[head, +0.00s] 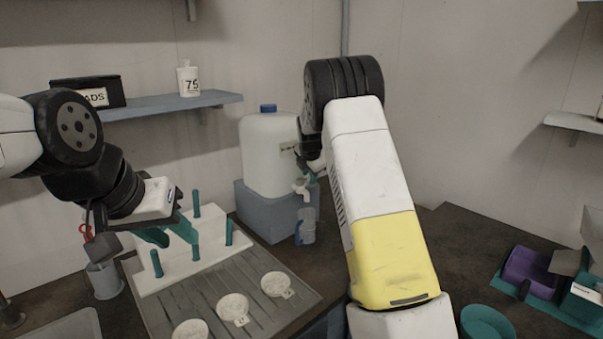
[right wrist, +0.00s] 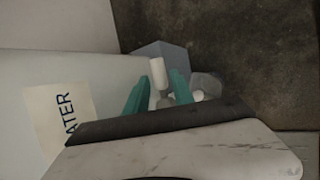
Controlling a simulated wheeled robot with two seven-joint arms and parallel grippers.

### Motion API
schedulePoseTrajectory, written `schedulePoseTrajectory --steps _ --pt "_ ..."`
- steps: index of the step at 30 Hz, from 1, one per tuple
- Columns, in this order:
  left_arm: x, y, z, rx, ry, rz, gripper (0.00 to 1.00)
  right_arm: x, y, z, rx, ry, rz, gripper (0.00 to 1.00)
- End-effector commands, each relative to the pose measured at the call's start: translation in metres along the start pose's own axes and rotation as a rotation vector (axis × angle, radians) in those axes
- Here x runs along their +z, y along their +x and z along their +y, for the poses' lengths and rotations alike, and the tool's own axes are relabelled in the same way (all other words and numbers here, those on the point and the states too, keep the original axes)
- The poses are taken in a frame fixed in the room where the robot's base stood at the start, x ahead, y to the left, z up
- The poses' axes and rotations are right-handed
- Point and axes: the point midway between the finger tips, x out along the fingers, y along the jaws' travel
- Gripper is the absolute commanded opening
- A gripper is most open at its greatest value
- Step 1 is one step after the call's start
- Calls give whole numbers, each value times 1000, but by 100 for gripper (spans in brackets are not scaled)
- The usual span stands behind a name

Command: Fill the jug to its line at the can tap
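The white water can (head: 268,155) with a blue cap stands on a grey-blue block (head: 268,215) against the back wall. Its white tap (head: 301,187) sticks out at the lower right. The clear bluish jug (head: 306,228) stands upright below the tap; its line and any water level are too small to make out. My right gripper (head: 309,175) is at the tap. In the right wrist view its teal fingers are parted on both sides of the white tap handle (right wrist: 158,74), with narrow gaps showing. My left gripper (head: 172,234) is open and empty above the white peg rack (head: 180,272).
White round dishes (head: 233,307) lie on the ribbed drainer mat (head: 205,312). A grey cup (head: 104,281) stands at the left. A wall shelf (head: 170,104) holds a box and a bottle. A purple and teal tray (head: 530,275) and a teal bowl (head: 487,323) lie at the right.

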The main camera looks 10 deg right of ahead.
Motion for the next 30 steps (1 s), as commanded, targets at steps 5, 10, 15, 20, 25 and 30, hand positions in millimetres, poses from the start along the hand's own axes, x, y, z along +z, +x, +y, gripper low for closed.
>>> schedulePoseTrajectory --steps 5,10,15,20,25,30 --pt "0 0 0 0 0 0 36 0 0 0 0 0 0 26" --pt "0 0 0 0 0 0 36 0 0 0 0 0 0 0" --pt "0 0 0 0 0 0 36 0 0 0 0 0 0 0" --pt "0 0 0 0 0 0 36 -3 -2 -1 -24 47 -28 0" --pt "0 0 0 0 0 0 36 -3 -4 -5 -70 160 -90 0" --pt "0 0 0 0 0 0 36 -4 -6 -7 -95 222 -125 0"
